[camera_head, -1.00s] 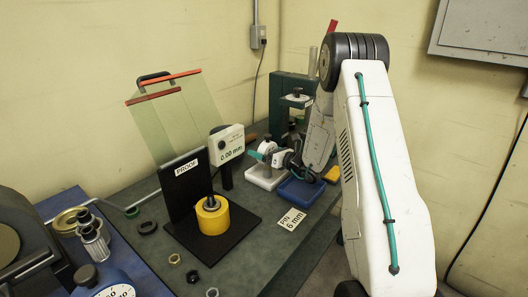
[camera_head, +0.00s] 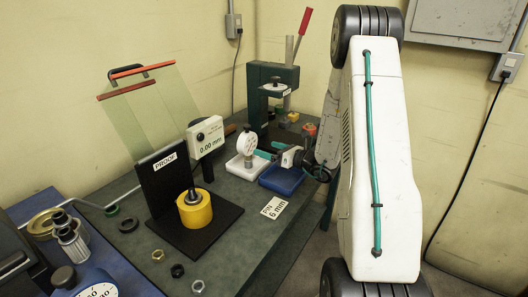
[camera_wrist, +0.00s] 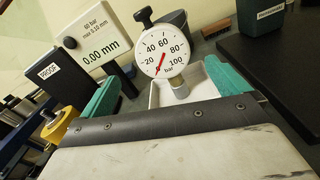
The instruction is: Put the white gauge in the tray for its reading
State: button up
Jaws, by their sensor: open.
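The white gauge (camera_head: 247,142) has a round dial with a black knob on top. It stands roughly upright at the white tray (camera_head: 233,169), its stem low over the tray; I cannot tell whether it touches the floor. In the wrist view the gauge (camera_wrist: 164,52) is marked 0 to 100 bar, its red needle near the low end. My gripper (camera_head: 267,150) is open, its teal fingers (camera_wrist: 101,103) apart on either side of the gauge. The white tray (camera_wrist: 205,73) shows behind the stem. A blue tray (camera_head: 282,181) lies to the right, below my gripper.
The PROOF stand (camera_head: 166,185) with a yellow cylinder (camera_head: 195,211) and a 0.00 mm readout (camera_head: 207,138) is left of the trays. A dark green press (camera_head: 262,90) stands behind. A PIN 6 mm card (camera_head: 273,208) and several nuts lie in front.

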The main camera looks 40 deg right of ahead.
jog(key=s+a+r+n+g+y, duration=0.25)
jog(key=a+r+n, duration=0.25)
jog(key=a, duration=0.3)
jog(key=s+a+r+n+g+y, duration=0.1)
jog(key=a+r+n+g+y, duration=0.35)
jog(key=a, duration=0.35)
jog(key=s+a+r+n+g, duration=0.6)
jog(key=s+a+n, duration=0.4)
jog(key=a, duration=0.1)
jog(key=s+a+r+n+g+h, duration=0.1)
jog(key=s+a+n+g+h, duration=0.3)
jog(key=s+n, duration=0.5)
jog(key=s+d+n+h, duration=0.3)
jog(key=s+h, duration=0.1)
jog(key=s, duration=0.2)
jog(key=s+d+r+n+t+h, duration=0.1)
jog(key=s+d+n+h, duration=0.2)
jog(key=s+h, duration=0.2)
jog(key=shift+s+d+r+t, duration=0.2)
jog(key=shift+s+t, duration=0.1)
jog(key=shift+s, duration=0.6)
